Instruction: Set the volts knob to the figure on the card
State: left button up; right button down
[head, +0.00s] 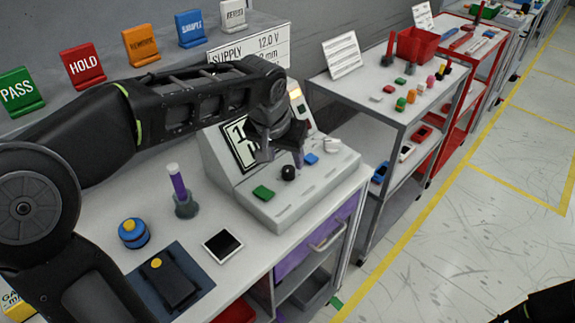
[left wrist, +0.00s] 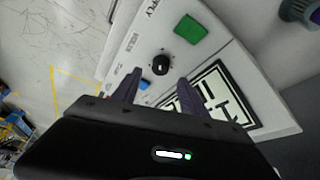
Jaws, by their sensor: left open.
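The dashboard module (head: 300,200) is a grey sloped console on the workbench. Its black round knob (head: 288,173) sits between a green button (head: 263,193) and a blue button (head: 311,158). In the left wrist view the knob (left wrist: 160,63) has a small pale mark; its setting is too small to read. My left gripper (head: 281,157) is open, its fingers pointing down just above and behind the knob, apart from it. The fingers (left wrist: 157,84) also show in the left wrist view. The white card (head: 278,50) reads SUPPLY 12.0 V; my arm partly hides its lower line.
Coloured tags (head: 83,65) line the back. A cart (head: 385,100) with small parts stands at right.

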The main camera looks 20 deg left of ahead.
aim_at(288, 169)
pick_arm(q)
jog(key=x, duration=0.5)
jog(key=shift+f, duration=0.25)
grip_shut()
dwell(0.4)
